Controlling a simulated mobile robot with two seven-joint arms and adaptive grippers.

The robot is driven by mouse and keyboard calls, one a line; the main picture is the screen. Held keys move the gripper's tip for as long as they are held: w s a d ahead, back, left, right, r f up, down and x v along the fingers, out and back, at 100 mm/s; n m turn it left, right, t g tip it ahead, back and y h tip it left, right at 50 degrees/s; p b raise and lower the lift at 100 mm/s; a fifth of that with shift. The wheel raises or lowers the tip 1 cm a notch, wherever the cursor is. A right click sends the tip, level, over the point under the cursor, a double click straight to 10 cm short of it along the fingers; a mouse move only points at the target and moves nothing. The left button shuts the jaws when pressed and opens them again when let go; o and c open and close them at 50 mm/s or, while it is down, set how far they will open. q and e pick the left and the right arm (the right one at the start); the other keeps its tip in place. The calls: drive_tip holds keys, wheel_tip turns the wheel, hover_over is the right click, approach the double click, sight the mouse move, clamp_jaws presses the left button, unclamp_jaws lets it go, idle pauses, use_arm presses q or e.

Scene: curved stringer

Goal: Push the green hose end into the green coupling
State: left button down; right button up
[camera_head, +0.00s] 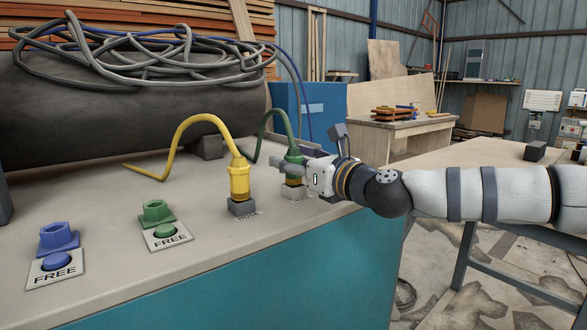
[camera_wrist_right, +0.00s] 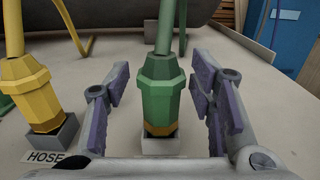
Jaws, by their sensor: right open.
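The green hose end (camera_head: 293,157) stands upright in a small grey block at the right of the bench top, with its green hose arching up and back. My right gripper (camera_head: 291,166) is at it, coming from the right. In the right wrist view the green hose end (camera_wrist_right: 161,95) stands between the two open fingers (camera_wrist_right: 160,82), with a visible gap on each side. The green coupling (camera_head: 157,212) is a hexagonal socket on the bench, left of the yellow hose end, behind a green button on a plate marked FREE. My left gripper is not in view.
The yellow hose end (camera_head: 239,180) stands in its own block (camera_head: 242,208), just left of the green one. A blue coupling (camera_head: 58,238) sits at the front left. A dark tank (camera_head: 90,110) with coiled hoses lies behind. Bare bench top lies between the yellow hose end and green coupling.

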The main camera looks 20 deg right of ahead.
clamp_jaws()
